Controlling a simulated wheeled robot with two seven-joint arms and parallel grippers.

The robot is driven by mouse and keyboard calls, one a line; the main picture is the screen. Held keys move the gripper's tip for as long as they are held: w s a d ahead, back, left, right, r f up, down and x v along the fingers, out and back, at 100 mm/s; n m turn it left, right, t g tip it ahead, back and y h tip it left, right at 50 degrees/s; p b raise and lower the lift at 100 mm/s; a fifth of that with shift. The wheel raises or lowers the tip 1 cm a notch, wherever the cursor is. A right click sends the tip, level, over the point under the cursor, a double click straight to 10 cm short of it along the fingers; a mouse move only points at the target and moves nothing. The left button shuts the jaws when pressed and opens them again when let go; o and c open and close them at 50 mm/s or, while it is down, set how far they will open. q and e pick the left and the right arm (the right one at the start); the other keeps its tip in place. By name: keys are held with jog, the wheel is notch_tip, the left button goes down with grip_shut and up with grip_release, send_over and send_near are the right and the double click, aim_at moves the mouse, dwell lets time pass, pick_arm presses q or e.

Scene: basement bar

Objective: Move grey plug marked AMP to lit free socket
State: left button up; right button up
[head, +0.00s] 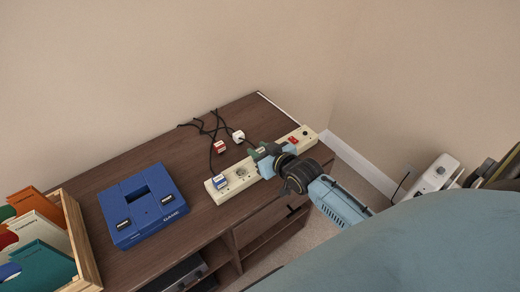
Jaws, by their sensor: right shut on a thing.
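A long cream power strip (244,184) lies along the front of the dark cabinet top. My right gripper (261,153) is over the middle of the strip, shut on what looks like the grey plug. The gripper mostly hides it, and I cannot read its AMP mark or tell whether it touches a socket. A white plug with a blue label (219,182) sits at the strip's left end. An uncovered socket (240,172) shows beside it. A red switch (292,140) is toward the right end. No lit socket can be made out. My left gripper is not in view.
A white plug with a red label (220,147) and another white plug (238,136) lie behind the strip with black cables (210,128). A blue game console (142,205) and a wooden crate (82,245) of coloured cases stand left. The back-left cabinet top is clear.

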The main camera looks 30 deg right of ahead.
jog(key=shift+f, duration=0.55)
dwell(0.9)
jog(key=o, duration=1.1)
jog(key=shift+c, duration=0.2)
jog(key=p+v, duration=0.2)
jog(key=v, duration=1.1)
jog(key=shift+s, duration=0.2)
